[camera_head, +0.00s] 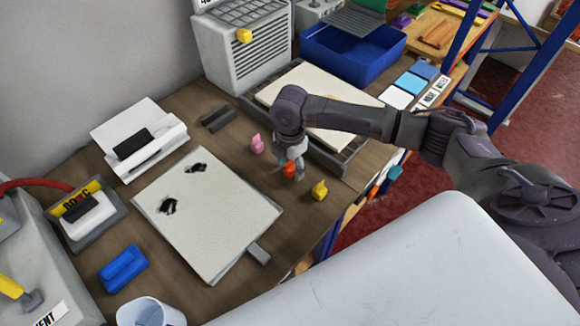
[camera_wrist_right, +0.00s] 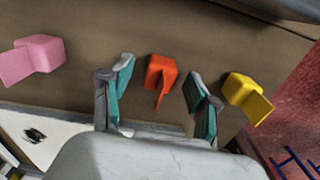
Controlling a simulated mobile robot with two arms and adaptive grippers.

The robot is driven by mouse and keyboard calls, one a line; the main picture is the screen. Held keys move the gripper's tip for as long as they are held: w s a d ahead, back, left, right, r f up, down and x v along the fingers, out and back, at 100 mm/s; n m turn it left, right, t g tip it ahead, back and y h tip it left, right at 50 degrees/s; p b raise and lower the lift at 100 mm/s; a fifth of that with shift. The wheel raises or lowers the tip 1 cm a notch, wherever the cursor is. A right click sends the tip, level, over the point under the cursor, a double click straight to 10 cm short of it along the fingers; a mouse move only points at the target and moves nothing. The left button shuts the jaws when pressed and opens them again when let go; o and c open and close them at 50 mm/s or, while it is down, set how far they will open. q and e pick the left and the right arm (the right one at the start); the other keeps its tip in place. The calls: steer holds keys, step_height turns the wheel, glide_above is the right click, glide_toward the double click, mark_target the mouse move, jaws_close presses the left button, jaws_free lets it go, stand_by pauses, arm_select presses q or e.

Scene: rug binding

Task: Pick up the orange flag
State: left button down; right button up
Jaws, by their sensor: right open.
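The orange flag (camera_head: 289,168) is a small block with a thin tab, on the brown table below my right gripper (camera_head: 294,172). In the right wrist view the orange flag (camera_wrist_right: 161,78) lies between and just beyond the two teal-padded fingertips of my right gripper (camera_wrist_right: 158,95). The fingers are open and apart from it, with nothing held. A pink flag (camera_wrist_right: 35,57) is to its left and a yellow flag (camera_wrist_right: 245,95) to its right; the head view also shows the pink one (camera_head: 257,144) and the yellow one (camera_head: 319,190). My left gripper is not in view.
A shallow tray with a cream sheet (camera_head: 365,115) is behind the gripper. A blue bin (camera_head: 345,60) stands at the back. The table's edge (camera_head: 335,225) is close to the yellow flag.

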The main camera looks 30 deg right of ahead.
steer(key=shift+f, duration=0.4)
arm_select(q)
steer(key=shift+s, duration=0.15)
arm_select(e)
steer(key=shift+c, duration=0.3)
jaws_close()
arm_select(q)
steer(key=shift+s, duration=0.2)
arm_select(e)
steer(key=shift+r, duration=0.15)
